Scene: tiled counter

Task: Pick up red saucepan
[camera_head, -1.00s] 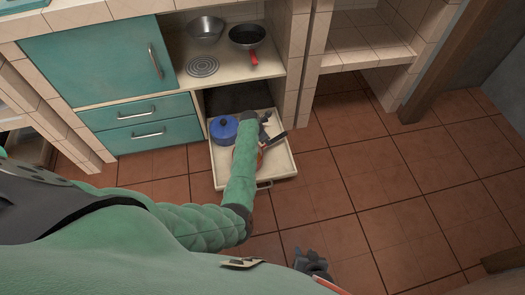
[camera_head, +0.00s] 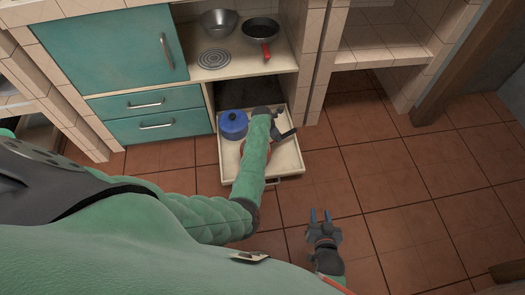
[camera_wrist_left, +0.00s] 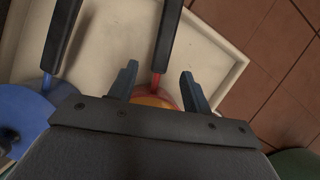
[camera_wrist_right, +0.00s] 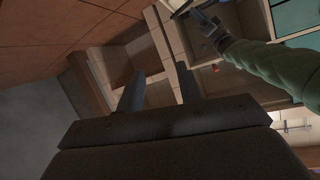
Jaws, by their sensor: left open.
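My left gripper (camera_head: 284,131) is low over the drawer. In the left wrist view its two open fingers (camera_wrist_left: 157,85) stand on either side of the pan's handle, and the palm hides the rest of the pan. I cannot tell whether they touch it. My right gripper (camera_head: 320,214) is open and empty over the floor, right of the drawer.
A blue lidded pot (camera_head: 233,124) stands in the drawer, left of my left gripper. Two dark bars cross the left wrist view. On the counter are a metal bowl (camera_head: 219,22) and a dark frying pan (camera_head: 260,29) with a red handle.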

